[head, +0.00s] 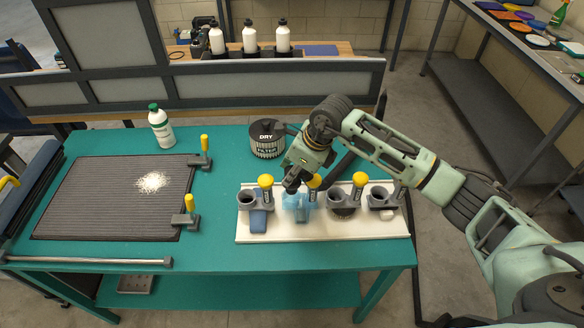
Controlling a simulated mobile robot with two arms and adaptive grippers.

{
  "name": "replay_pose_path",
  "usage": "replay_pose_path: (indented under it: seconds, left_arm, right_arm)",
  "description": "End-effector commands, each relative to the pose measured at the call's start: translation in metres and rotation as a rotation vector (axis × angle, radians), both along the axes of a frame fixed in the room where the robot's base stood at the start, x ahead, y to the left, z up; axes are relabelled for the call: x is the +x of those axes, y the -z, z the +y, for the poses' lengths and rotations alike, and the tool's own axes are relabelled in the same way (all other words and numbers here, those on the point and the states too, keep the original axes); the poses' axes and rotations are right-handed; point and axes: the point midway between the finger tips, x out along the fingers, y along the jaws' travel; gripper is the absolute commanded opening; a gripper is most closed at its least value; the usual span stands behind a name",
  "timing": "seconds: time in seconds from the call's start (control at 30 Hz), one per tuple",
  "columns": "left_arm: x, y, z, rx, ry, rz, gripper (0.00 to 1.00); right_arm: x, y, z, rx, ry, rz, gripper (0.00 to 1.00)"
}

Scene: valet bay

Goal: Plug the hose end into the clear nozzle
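The clear nozzle (303,212), pale see-through blue, stands on a white board (285,235) at the front right of the teal table. It is second from the left in a row of nozzles and partly covered by my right gripper. My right gripper (291,184) points down and left, just above and behind the clear nozzle. Its fingertips are small and dark, so I cannot tell if they are open or hold something. A dark hose-like length (343,168) shows behind my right arm. I cannot make out a hose end. My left gripper is not in view.
Grey nozzles (246,200) with yellow-topped clamps stand on both sides of the clear one. A black filter can (267,140) stands behind. A ribbed mat (100,197) with white grains and a white bottle (161,127) are at left. Bare teal table lies between mat and board.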

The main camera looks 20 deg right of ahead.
Motion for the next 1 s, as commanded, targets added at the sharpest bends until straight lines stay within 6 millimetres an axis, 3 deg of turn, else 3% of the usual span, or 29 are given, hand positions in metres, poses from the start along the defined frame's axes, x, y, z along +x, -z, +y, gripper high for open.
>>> replay_pose_path:
  seconds: [0.2, 1.0]
  left_arm:
    - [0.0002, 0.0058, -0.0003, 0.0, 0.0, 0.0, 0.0]
    - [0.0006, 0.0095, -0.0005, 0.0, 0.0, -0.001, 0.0]
  right_arm:
    - [0.0004, 0.0105, 0.0005, 0.0, -0.002, -0.003, 0.05]
    - [0.0008, 0.0089, 0.0008, 0.001, -0.001, -0.002, 0.05]
